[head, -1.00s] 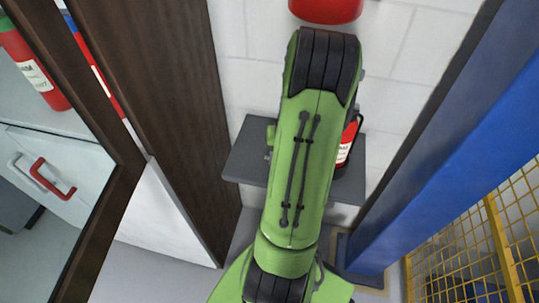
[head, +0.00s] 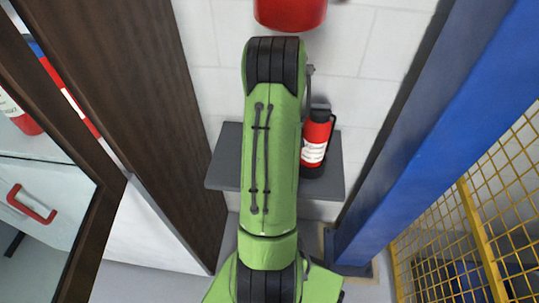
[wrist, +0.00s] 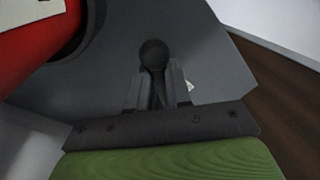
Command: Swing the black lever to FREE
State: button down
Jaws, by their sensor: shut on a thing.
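The black lever (wrist: 153,54) shows in the wrist view as a dark stem with a round ball knob, above a grey plate. My gripper (wrist: 157,82) is shut on its stem, one finger on each side, with the knob sticking out past the fingertips. A small white mark (wrist: 190,87) lies on the plate just right of the fingers; its writing is too small to read. In the head view my green arm hides the lever and gripper.
A red fire extinguisher (head: 316,140) stands on a grey shelf (head: 222,160) right of my arm; red fills the wrist view's upper left. A dark wooden frame (head: 150,110) is at left, a blue post (head: 440,140) and yellow mesh (head: 470,215) at right.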

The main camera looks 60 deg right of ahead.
jog(key=shift+d, duration=0.1)
dwell(0.3)
jog(key=c, duration=1.1)
grip_release()
jog(key=shift+o, duration=0.2)
notch_tip(320, 180, up, 7)
jog(key=d+p, duration=0.1)
jog(key=p, duration=0.1)
jog(key=shift+s+d+r, duration=0.15)
jog(key=shift+s, duration=0.05)
